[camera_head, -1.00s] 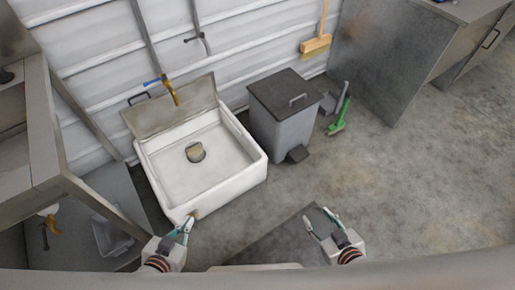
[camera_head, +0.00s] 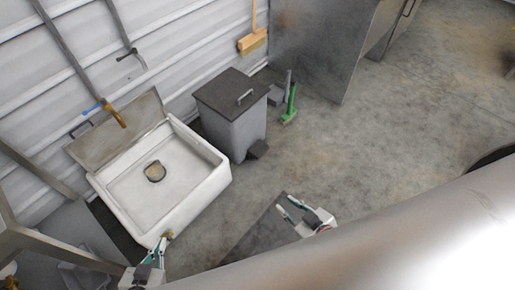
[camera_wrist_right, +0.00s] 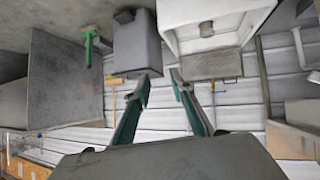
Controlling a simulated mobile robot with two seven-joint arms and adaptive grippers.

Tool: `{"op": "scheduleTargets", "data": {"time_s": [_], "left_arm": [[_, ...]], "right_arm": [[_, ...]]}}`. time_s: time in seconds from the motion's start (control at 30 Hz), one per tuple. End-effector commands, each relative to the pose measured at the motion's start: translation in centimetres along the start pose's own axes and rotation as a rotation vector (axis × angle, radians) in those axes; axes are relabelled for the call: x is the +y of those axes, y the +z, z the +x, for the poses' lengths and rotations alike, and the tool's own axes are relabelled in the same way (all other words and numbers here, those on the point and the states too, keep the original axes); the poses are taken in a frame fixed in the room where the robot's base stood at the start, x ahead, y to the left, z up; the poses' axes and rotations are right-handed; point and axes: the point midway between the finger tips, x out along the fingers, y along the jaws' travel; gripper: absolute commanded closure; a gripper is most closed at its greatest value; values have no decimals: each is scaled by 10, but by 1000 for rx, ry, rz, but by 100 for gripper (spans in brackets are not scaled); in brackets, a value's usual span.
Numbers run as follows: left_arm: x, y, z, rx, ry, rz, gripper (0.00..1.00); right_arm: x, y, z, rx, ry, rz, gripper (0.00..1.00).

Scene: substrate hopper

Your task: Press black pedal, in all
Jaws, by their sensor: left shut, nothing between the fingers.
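The black pedal (camera_head: 258,149) sits low on the front of the grey bin (camera_head: 242,136), near the floor. The bin's dark lid (camera_head: 228,90) is closed. In the right wrist view the picture is inverted, with the pedal (camera_wrist_right: 125,16) at the top of the bin (camera_wrist_right: 136,48). My left gripper (camera_head: 157,250) is shut and empty by the front corner of the white sink. My right gripper (camera_head: 286,208) is open and empty above the floor, in front of the bin and well apart from the pedal. Its two fingers stand apart in the wrist view (camera_wrist_right: 158,88).
The white sink (camera_head: 213,160) stands left of the bin. A green-handled brush (camera_head: 291,103) and dustpan (camera_head: 277,94) lie right of the bin. A broom (camera_head: 252,40) hangs on the wall. Open concrete floor (camera_head: 380,130) extends right.

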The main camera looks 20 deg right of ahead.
Motion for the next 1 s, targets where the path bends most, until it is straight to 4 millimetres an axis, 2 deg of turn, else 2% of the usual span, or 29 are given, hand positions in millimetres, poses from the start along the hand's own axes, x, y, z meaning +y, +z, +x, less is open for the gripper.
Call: {"op": "scheduleTargets", "data": {"time_s": [0.03,0.07,1.0], "left_arm": [[0,0,0,0,0,0,100],[0,0,0,0,0,0,100],[0,0,0,0,0,0,100]], "right_arm": [[0,0,0,0,0,0,94],[0,0,0,-1,0,0,100],[0,2,0,-4,-1,0,100]]}}
